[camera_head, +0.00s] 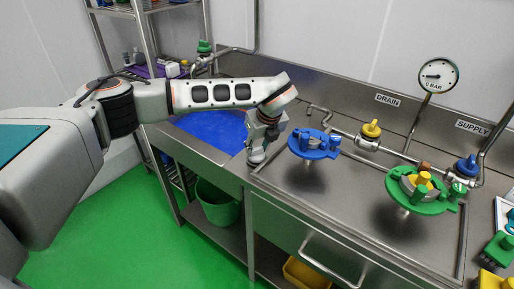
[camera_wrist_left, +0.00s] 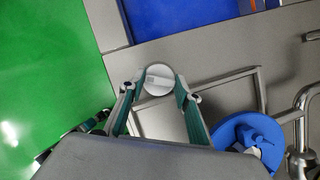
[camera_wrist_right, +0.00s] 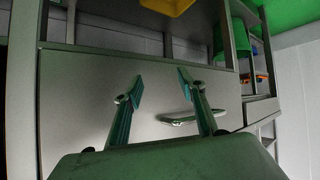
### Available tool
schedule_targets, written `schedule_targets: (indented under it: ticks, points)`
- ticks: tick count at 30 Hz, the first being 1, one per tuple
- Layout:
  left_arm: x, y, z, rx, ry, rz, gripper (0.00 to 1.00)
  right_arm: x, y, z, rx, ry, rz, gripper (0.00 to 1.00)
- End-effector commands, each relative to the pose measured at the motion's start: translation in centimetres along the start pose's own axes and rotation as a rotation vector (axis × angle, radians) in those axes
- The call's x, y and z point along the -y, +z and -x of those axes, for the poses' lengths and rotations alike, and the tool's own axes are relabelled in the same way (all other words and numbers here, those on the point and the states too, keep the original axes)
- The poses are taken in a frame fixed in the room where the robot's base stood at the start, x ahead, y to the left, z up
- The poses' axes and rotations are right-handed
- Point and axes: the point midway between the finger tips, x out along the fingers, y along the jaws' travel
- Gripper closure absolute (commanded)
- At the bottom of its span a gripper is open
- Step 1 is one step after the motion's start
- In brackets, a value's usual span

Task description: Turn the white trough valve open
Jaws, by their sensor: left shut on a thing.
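The white trough valve is a round pale knob (camera_wrist_left: 159,76) with a raised bar across its top, on the steel counter edge near the blue trough. My left gripper (camera_wrist_left: 159,88) has one finger on each side of this knob and is shut on it. In the head view the left gripper (camera_head: 261,149) points down at the counter's front edge, and the knob (camera_head: 256,158) is mostly hidden under it. My right gripper (camera_wrist_right: 160,84) shows only in the right wrist view, open and empty in front of a steel cabinet front.
A blue round fixture (camera_head: 315,145) stands close to the right of my left gripper. A green one (camera_head: 430,207), yellow (camera_head: 371,129) and blue (camera_head: 466,166) valve knobs and a gauge (camera_head: 438,75) are further right. A handle (camera_wrist_right: 178,119) sticks out near my right gripper.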

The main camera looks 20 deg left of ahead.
Motion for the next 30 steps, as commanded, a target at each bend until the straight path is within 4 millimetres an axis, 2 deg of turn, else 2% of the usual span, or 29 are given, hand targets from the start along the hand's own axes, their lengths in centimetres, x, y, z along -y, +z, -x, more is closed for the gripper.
schedule_targets:
  ticks: [15,30]
  points:
    - [0.34,0.20,0.12,0.003,0.149,0.365,0.89,0.05,0.28,-0.15,0.001,0.000,0.000,0.60]
    - [0.35,0.23,0.09,0.002,0.190,0.467,0.89,0.06,0.33,-0.18,0.001,0.000,-0.001,0.60]
